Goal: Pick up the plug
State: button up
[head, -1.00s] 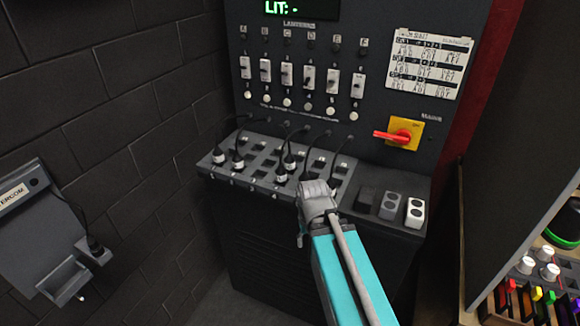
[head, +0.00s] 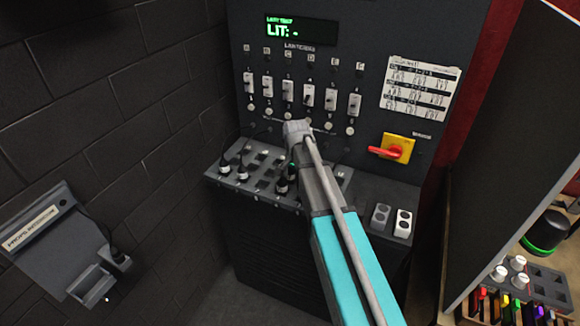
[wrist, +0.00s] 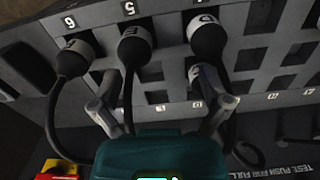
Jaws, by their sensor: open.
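Black plugs with white-lettered collars and cables sit in the angled socket board. In the head view, two plugs (head: 224,166) (head: 242,173) stand at the left and others (head: 283,185) nearer the middle. In the wrist view, a plug marked E (wrist: 135,45) lies beyond my fingers, its cable running down between them. A plug marked F (wrist: 72,58) is to its left and one marked D (wrist: 207,36) to its right. My gripper (wrist: 153,80) is open and holds nothing. In the head view my arm hides its fingers and the board's right part.
The panel above carries a row of switches (head: 288,91), a green LIT display (head: 301,31) and a red-handled yellow switch (head: 391,150). Grey and white socket blocks (head: 403,223) stand right of my arm.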

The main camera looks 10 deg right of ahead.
aim_at(291, 175)
jog(key=w+r+m+p, duration=0.1)
jog(key=w+r, duration=0.1)
jog(key=w, duration=0.1)
jog(key=w+r+m+p, duration=0.1)
jog(key=w+r+p, duration=0.1)
jog(key=w, duration=0.1)
jog(key=w+r+m+p, duration=0.1)
jog(key=w+r+m, duration=0.1)
jog(key=w, duration=0.1)
jog(key=shift+r+p, duration=0.15)
jog(key=shift+p, duration=0.25)
jog(key=shift+f, duration=0.2)
notch_tip(291, 175, down, 8)
jog(key=b, duration=0.8)
jog(key=shift+f+b, duration=0.15)
jog(key=shift+b, duration=0.2)
jog(key=shift+w+d+f+b, duration=0.1)
jog(key=shift+f+b, duration=1.2)
jog(key=shift+w+f+b, duration=0.1)
jog(key=shift+f+b, duration=1.2)
jog(key=shift+c, duration=0.2)
jog(key=c, duration=1.3)
